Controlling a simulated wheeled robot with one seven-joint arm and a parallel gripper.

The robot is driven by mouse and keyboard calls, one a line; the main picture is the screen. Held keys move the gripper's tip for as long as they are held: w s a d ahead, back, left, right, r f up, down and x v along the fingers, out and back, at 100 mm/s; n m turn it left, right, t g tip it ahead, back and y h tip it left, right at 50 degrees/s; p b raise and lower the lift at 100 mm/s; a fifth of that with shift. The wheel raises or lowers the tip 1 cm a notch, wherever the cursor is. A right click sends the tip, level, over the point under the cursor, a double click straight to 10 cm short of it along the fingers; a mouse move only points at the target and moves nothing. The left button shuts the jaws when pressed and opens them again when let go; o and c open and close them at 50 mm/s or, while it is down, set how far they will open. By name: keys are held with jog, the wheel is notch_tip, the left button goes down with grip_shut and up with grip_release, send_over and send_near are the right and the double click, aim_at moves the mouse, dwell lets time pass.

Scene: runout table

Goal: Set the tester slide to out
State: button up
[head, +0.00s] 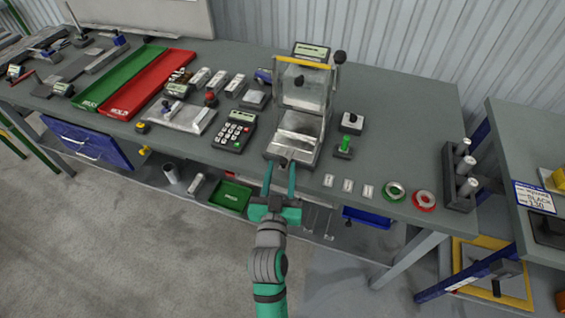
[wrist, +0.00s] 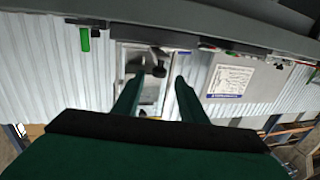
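The tester (head: 318,98) is a grey frame with a yellow top bar and a small display, standing near the table's front edge; part of it shows in the wrist view (wrist: 131,55). A small dark knob (head: 283,162) at its lower front looks like the slide's handle. In the wrist view a dark knob (wrist: 158,70) shows beyond and between my fingertips. My gripper (head: 280,168) is open and empty, with one finger on each side of the knob in the head view. I cannot tell whether the fingers touch it, nor the slide's exact position.
Small labels, a green ring (head: 395,191) and a red ring (head: 424,201) lie along the front edge. Red (head: 150,84) and green (head: 122,77) trays lie at left.

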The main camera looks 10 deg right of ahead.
jog(key=v, duration=0.7)
dwell(0.5)
jog(key=s+a+f+n+y, duration=0.1)
jog(key=s+f, duration=0.2)
jog(key=s, duration=0.6)
jog(key=s+a+f+n+g+y, duration=0.1)
jog(key=s+f, duration=0.3)
jog(key=s, duration=0.6)
jog(key=s+a+f+g+y, duration=0.1)
jog(key=s+a+f+y, duration=0.1)
jog(key=s, duration=0.8)
jog(key=shift+s+a+f+n, duration=0.3)
jog(key=shift+f+n, duration=0.1)
jog(key=shift+f, duration=0.4)
